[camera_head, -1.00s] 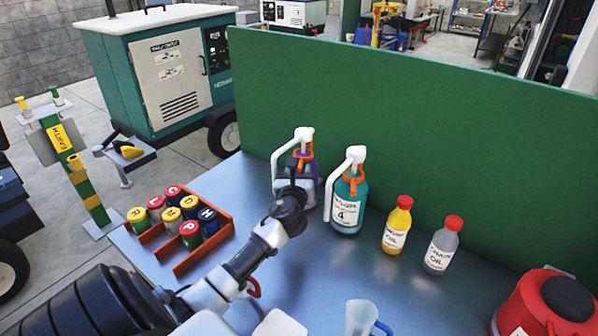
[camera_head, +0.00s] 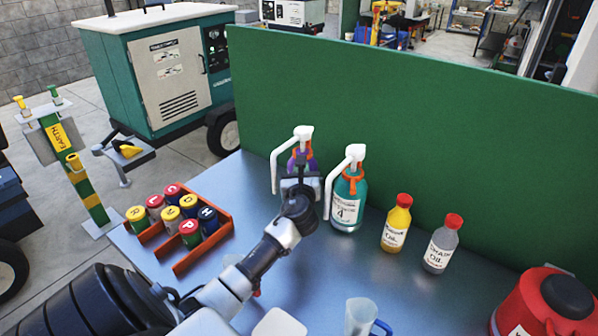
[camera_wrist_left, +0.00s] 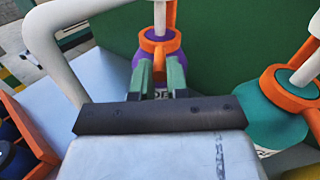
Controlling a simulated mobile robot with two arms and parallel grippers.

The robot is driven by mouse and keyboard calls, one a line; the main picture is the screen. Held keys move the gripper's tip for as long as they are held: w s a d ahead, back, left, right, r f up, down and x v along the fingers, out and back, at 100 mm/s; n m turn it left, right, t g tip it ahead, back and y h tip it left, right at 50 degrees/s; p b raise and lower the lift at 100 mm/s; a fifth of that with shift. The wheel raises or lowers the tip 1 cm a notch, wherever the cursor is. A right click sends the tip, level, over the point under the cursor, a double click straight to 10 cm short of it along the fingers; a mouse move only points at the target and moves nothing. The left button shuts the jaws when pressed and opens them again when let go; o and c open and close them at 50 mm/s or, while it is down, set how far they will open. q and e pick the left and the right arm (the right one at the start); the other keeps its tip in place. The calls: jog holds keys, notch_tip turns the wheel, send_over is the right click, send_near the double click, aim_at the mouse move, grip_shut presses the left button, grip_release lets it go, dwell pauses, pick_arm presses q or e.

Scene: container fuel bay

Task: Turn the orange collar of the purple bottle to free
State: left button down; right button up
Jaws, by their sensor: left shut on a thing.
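The purple bottle (camera_head: 306,168) stands at the back of the blue table, mostly hidden behind my left gripper in the head view. It has a white pump with a long bent spout and an orange collar (camera_wrist_left: 160,42). My right gripper is not in view.
A teal bottle (camera_head: 346,210) with an orange collar and white spout stands close on the right. Yellow (camera_head: 397,224) and grey (camera_head: 441,244) oil bottles are farther right. An orange rack (camera_head: 215,240) of several lettered cans is left. A green panel (camera_head: 420,140) closes the back.

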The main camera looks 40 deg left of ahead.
pick_arm(q)
jog(key=shift+d, duration=0.1)
jog(key=c, duration=1.1)
grip_release()
jog(key=b+v, duration=0.1)
jog(key=v, duration=0.9)
jog(key=shift+s+d+b, duration=0.2)
jog(key=shift+d+b, duration=0.1)
